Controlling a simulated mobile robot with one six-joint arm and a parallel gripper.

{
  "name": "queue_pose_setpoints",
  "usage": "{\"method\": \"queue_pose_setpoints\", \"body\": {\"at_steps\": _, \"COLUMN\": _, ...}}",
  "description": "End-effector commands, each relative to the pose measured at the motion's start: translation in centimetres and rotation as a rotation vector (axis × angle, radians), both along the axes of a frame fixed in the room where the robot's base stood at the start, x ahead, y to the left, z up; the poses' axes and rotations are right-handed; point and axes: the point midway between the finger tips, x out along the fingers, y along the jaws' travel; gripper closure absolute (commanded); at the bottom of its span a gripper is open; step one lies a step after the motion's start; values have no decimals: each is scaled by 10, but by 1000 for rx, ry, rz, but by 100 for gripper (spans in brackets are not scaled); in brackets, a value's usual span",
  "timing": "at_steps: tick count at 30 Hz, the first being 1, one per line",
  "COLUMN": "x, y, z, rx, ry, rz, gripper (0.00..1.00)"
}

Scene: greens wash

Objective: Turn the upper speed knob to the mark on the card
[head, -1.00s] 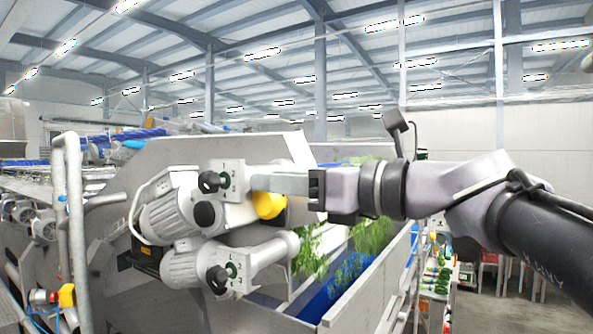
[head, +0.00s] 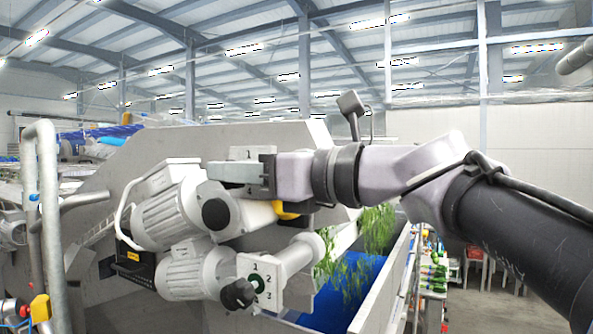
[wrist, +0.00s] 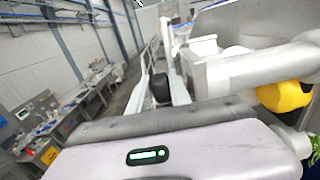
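The upper speed knob's pale plate (head: 242,152) shows only its top edge with a "1" in the head view. My gripper (head: 216,171) reaches leftward across this plate, its grey fingers hiding the upper knob. I cannot tell whether the fingers touch the knob or what gap lies between them. The lower knob (head: 238,293) is black and sits on a pale plate (head: 268,275) with numbers around a green centre. In the wrist view, a pale housing (wrist: 197,68) lies beyond my gripper's body, with a dark round part (wrist: 160,88) beside it. I cannot make out a card.
Two pale motors (head: 170,218) stand left of the knobs, one above the other. A yellow part (head: 286,210) sits just below my gripper. A blue belt with greens (head: 375,230) runs behind at the right. A steel pipe rail (head: 47,220) stands at the left.

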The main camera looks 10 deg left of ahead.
Motion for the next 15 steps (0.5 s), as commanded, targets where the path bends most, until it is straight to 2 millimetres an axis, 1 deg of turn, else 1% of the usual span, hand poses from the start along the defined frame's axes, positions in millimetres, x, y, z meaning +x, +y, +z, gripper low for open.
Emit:
{"method": "queue_pose_setpoints", "body": {"at_steps": 1, "x": 0, "y": 0, "z": 0, "rx": 0, "ry": 0, "rz": 0, "gripper": 89}}
{"method": "queue_pose_setpoints", "body": {"at_steps": 3, "x": 0, "y": 0, "z": 0, "rx": 0, "ry": 0, "rz": 0, "gripper": 100}}
{"method": "queue_pose_setpoints", "body": {"at_steps": 11, "x": 0, "y": 0, "z": -2, "rx": 7, "ry": -2, "rz": 0, "gripper": 100}}
{"method": "queue_pose_setpoints", "body": {"at_steps": 15, "x": 1, "y": 0, "z": -6, "rx": 42, "ry": -16, "rz": 0, "gripper": 100}}
